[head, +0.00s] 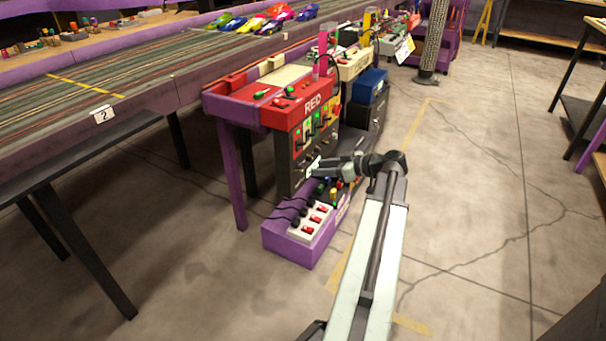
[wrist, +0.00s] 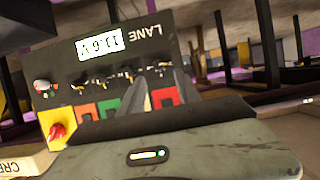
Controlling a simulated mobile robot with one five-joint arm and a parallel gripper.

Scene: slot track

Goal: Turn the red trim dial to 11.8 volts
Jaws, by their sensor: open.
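The dark control panel (wrist: 65,70) fills the middle left of the wrist view, upside down, with the word LANE. Its lit display (wrist: 101,48) appears to read 11.6 V. A row of small dark knobs runs past coloured squares. The knob beside the red square (wrist: 164,97) is between or just beyond my fingertips; I cannot tell whether they touch it. This seems to be the red trim dial (wrist: 160,70). My gripper (wrist: 163,78) is open. In the head view my gripper (head: 314,166) is at the low front of the RED station (head: 295,113), partly hiding its panel.
A red knob on a yellow block (wrist: 58,132) is at the left of the wrist view. A purple base with a power strip (head: 309,222) stands below the panel. The track table (head: 140,85) is on the left. Open floor (head: 470,200) lies to the right.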

